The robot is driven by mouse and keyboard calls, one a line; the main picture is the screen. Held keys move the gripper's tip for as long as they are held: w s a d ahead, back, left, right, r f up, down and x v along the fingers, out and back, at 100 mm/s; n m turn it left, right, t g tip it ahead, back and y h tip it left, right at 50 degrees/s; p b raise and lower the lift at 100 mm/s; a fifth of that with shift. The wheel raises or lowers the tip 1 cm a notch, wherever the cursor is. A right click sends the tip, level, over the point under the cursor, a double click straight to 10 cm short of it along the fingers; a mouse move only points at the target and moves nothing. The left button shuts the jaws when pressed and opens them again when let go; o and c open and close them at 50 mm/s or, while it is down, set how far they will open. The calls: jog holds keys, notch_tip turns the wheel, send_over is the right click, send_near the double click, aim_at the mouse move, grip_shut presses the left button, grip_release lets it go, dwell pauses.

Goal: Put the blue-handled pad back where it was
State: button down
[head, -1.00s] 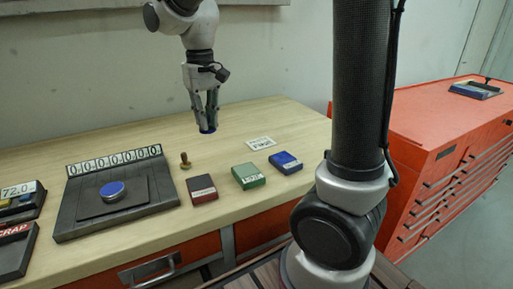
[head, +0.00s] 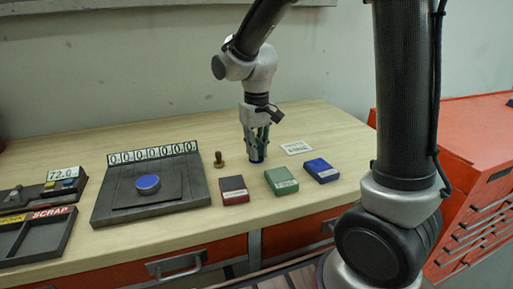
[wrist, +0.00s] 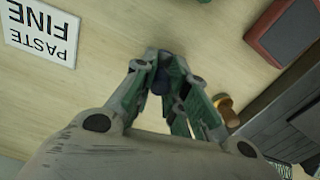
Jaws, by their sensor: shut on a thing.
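My gripper (head: 257,150) is shut on a small dark-blue round piece, the blue-handled pad (head: 256,159), pointing down low over the bench. In the wrist view the same piece (wrist: 160,86) shows between the fingertips (wrist: 158,76). Its underside is hidden, and I cannot tell whether it touches the bench top. A white card (head: 297,147) lies just right of the gripper; in the wrist view its letters read FINE PASTE (wrist: 42,32). A wooden-handled piece (head: 219,160) stands upright just left of the gripper.
Red (head: 234,190), green (head: 281,181) and blue (head: 321,170) boxes lie in front of the gripper. An orange cabinet (head: 470,140) stands at right.

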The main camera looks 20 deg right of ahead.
jog(key=c, duration=1.4)
grip_release()
jog(key=shift+f, duration=0.1)
jog(key=shift+c, duration=0.2)
notch_tip(320, 180, up, 12)
jog(key=s+d+m+t, duration=0.2)
jog(key=s+d+t, duration=0.2)
jog(key=s+d, duration=1.1)
jog(key=s+r, duration=0.1)
jog(key=s, duration=0.3)
